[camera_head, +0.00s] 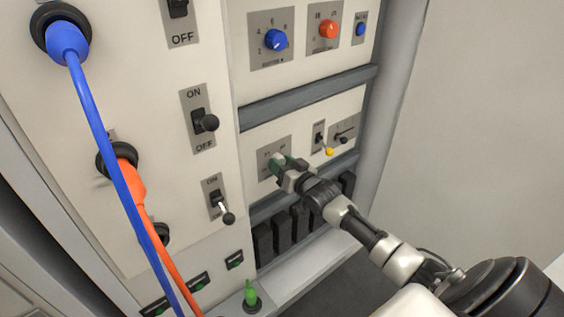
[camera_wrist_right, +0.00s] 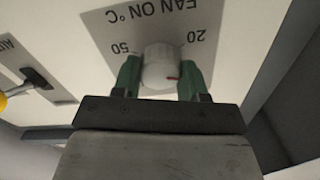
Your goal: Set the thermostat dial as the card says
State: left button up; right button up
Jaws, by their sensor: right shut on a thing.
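My right gripper (camera_wrist_right: 160,80) is shut on the dial, one green fingertip on each side. In the head view, my right gripper (camera_head: 281,164) hides the dial. My left gripper and the card are in neither view.
A yellow-tipped lever (camera_head: 328,151) and a black lever (camera_head: 344,138) sit right of the dial. Blue (camera_head: 276,40) and orange (camera_head: 328,29) knobs are above. Blue (camera_head: 95,120) and orange (camera_head: 138,195) cables hang at the far left.

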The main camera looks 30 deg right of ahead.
jog(key=shift+f+n, duration=0.15)
jog(key=shift+n, duration=0.35)
jog(key=o, duration=0.9)
jog(key=s, duration=0.7)
jog(key=s+p, duration=0.1)
jog(key=s, duration=0.3)
jog(key=shift+d, duration=0.4)
jog(key=shift+w, duration=0.1)
